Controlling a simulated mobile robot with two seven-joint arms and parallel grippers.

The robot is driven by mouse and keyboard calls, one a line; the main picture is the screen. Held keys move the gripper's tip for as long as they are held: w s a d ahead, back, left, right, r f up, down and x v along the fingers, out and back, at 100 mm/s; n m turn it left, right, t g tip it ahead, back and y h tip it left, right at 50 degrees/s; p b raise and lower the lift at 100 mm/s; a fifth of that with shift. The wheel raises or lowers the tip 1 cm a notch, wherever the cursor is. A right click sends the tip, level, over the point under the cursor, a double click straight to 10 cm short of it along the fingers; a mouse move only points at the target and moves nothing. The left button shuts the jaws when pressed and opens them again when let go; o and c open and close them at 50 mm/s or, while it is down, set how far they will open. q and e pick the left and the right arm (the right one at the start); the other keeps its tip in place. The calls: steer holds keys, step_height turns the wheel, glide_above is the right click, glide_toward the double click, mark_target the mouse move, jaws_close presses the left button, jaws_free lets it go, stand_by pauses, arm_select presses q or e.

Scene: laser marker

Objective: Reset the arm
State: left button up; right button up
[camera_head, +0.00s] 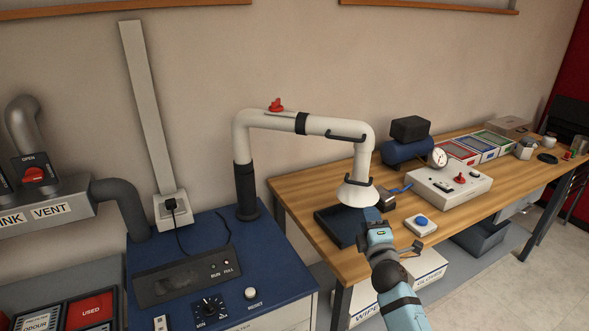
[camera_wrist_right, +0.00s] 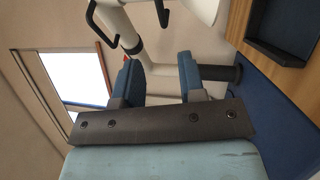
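A white jointed extraction arm (camera_head: 320,126) with a black base post (camera_head: 246,190) stands on a blue cabinet. Its white hood (camera_head: 357,191) hangs over the wooden bench's near left end. A red knob (camera_head: 276,105) sits on top of the arm, and a black handle (camera_head: 347,136) is near the hood end. My right gripper (camera_head: 380,232) is in front of and below the hood, apart from it. In the right wrist view, the two blue-padded fingers (camera_wrist_right: 158,80) are spread and nothing is between them; the white arm (camera_wrist_right: 150,58) lies beyond. My left gripper is out of view.
The blue cabinet (camera_head: 225,255) carries a control panel, a dial and a white reset button (camera_head: 251,293). A dark tray (camera_head: 338,225), a blue-button box (camera_head: 420,225) and a control box (camera_head: 448,187) are on the bench (camera_head: 300,190). White cartons stand below it.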

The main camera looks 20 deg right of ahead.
steer(key=shift+a, duration=0.1)
steer(key=s+a+f+m+g+y+p, duration=0.2)
steer(key=s+a+f+m+y, duration=0.1)
steer(key=s+a, duration=0.4)
steer(key=s+a+f+m+g+y+p, duration=0.3)
steer(key=s+a+f+m, duration=0.2)
steer(key=s, duration=0.7)
steer(key=s+a+f+m+g+y+p, duration=0.2)
steer(key=s+a+f+m+g+p, duration=0.1)
steer(key=s+a+f, duration=0.5)
steer(key=shift+s+a+m+y, duration=0.35)
steer(key=shift+s+m+y, duration=0.05)
steer(key=shift+s+m, duration=0.4)
stand_by(0.4)
